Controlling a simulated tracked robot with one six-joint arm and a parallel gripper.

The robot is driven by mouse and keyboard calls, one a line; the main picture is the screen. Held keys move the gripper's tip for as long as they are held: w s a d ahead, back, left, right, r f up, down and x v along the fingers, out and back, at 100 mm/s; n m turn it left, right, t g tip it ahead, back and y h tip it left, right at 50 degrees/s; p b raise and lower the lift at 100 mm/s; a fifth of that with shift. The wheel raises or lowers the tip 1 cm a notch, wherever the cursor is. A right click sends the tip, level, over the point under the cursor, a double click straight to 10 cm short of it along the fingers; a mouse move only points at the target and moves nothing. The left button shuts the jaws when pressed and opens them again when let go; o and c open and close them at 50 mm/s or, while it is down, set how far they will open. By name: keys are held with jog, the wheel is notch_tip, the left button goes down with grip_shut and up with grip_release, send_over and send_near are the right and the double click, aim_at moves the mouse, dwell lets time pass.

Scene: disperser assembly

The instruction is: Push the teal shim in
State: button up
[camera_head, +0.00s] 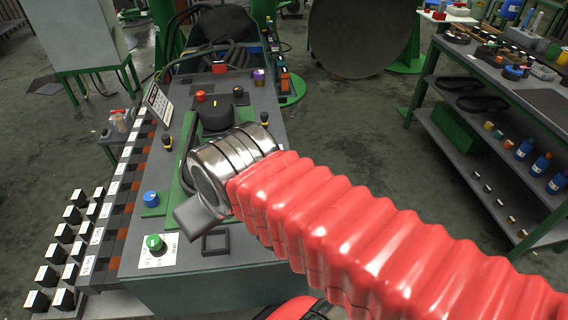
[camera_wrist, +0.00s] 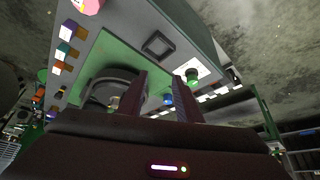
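In the wrist view, a small teal piece (camera_wrist: 64,48), which looks like the teal shim, sits on the bench edge at the left. It lies between a purple piece (camera_wrist: 72,27) and an orange piece (camera_wrist: 57,68). How far it sticks out is too small to tell. I cannot make it out in the head view, where my arm covers part of the bench. My gripper (camera_wrist: 160,82) has its two dark fingers apart with nothing between them. It is above the near part of the bench, away from the teal piece.
The bench carries a green knob (camera_head: 154,243), a blue knob (camera_head: 151,198), an empty square frame (camera_head: 216,243) and a dark round part (camera_head: 216,115). Black blocks (camera_head: 62,299) stand along its left side. A shelf (camera_head: 500,120) stands at the right, with open floor between.

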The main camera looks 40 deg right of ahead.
jog(key=shift+o, duration=1.4)
jog(key=shift+w+d+r, duration=0.1)
jog(key=shift+w+d, duration=0.05)
jog(key=shift+o, duration=0.8)
jog(key=shift+w+d+r+m, duration=0.1)
jog(key=shift+w+d+m, duration=0.15)
jog(key=shift+m, duration=0.35)
jog(key=w+d+r+m+g+y, duration=0.1)
jog(key=w+d+m+g, duration=0.15)
jog(key=d+m, duration=0.4)
jog(key=w+d+r+m+g, duration=0.1)
jog(key=w+d+m, duration=0.3)
jog(key=d+m, duration=0.25)
jog(key=d+f+m+y, duration=0.1)
jog(key=d+m+y, duration=0.1)
jog(key=d+m, duration=0.8)
jog(key=d, duration=0.8)
jog(key=shift+s+f+m+y, duration=0.3)
jog(key=shift+f+m+y, duration=0.1)
jog(key=shift+f+t, duration=0.1)
jog(key=shift+t, duration=0.15)
jog(key=x, duration=1.3)
jog(key=shift+f, duration=0.3)
jog(key=shift+c, duration=0.3)
